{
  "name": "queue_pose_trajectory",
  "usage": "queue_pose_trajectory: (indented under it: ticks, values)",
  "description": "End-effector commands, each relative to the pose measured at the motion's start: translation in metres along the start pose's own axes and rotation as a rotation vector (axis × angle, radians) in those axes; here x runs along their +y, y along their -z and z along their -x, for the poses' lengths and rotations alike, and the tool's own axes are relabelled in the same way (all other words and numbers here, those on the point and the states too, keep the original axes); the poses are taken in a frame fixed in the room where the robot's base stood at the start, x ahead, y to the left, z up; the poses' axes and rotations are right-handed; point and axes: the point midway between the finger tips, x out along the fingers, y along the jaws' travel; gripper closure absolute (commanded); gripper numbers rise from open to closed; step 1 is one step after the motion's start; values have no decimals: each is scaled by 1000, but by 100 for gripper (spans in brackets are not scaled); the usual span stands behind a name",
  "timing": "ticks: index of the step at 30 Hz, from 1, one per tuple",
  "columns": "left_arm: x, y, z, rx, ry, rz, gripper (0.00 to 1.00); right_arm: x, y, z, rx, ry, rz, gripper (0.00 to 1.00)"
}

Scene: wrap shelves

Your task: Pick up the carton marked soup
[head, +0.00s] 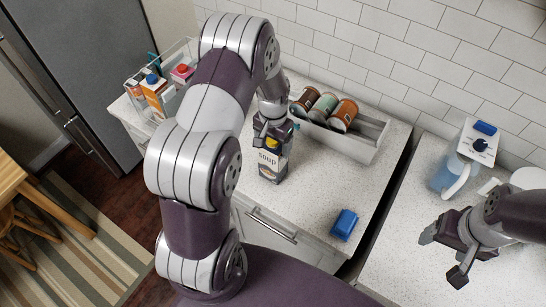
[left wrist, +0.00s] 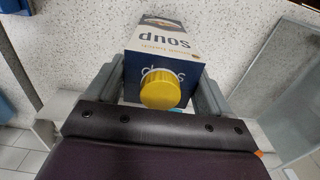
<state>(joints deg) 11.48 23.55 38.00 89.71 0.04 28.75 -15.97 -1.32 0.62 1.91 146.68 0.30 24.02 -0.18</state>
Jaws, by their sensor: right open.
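The soup carton (head: 271,165) stands upright on the speckled counter, its printed front and yellow cap showing in the head view. In the left wrist view the carton (left wrist: 165,45) shows upside-down lettering, with its yellow cap (left wrist: 160,89) close to the palm. My left gripper (head: 272,132) is over its top, with one finger against each side, shut on it. My right gripper (head: 446,258) is open and empty at the right, above the other counter.
A tray (head: 365,148) with several cans lies behind the carton. A blue box (head: 343,224) lies near the front edge. A clear bin (head: 133,93) with cartons stands at the back left. A blue-and-white jug (head: 463,163) stands right. A dark gap separates the counters.

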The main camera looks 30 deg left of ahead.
Motion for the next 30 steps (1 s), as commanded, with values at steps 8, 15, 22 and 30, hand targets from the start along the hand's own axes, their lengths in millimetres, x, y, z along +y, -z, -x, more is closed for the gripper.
queue_pose_trajectory:
  ticks: [8,15,22,30]
  values:
    - [0,1,2,3,1,0,100,0,0,0,0,0,0,28]
    - [0,1,3,3,1,0,100,0,0,-1,0,0,0,28]
    - [-1,2,21,6,2,0,100,0,-2,-13,0,0,0,28]
    - [27,11,55,6,1,-5,100,0,-4,-33,0,0,0,28]
